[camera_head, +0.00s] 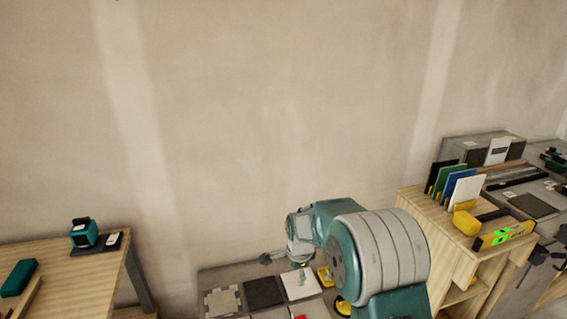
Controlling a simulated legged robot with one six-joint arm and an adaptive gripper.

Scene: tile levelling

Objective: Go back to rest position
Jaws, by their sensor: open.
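My gripper (285,262) is small in view at the end of my teal and grey arm, low in the middle of the picture. It is open, and I see nothing held in it. It appears above or in front of a row of tiles on a grey surface (232,272). The row has a light grey tile (222,301), a dark tile (264,293) and a white tile (300,284). Yellow items (325,276) show beside the white tile. My arm hides part of the area to the right.
A wooden table (75,262) with a teal device (84,233) stands at left. A wooden shelf unit (425,215) at right carries upright coloured sheets (450,183) and a yellow spirit level (503,236). A grey bench with dark pieces lies beyond it. A plain wall (270,110) closes the back.

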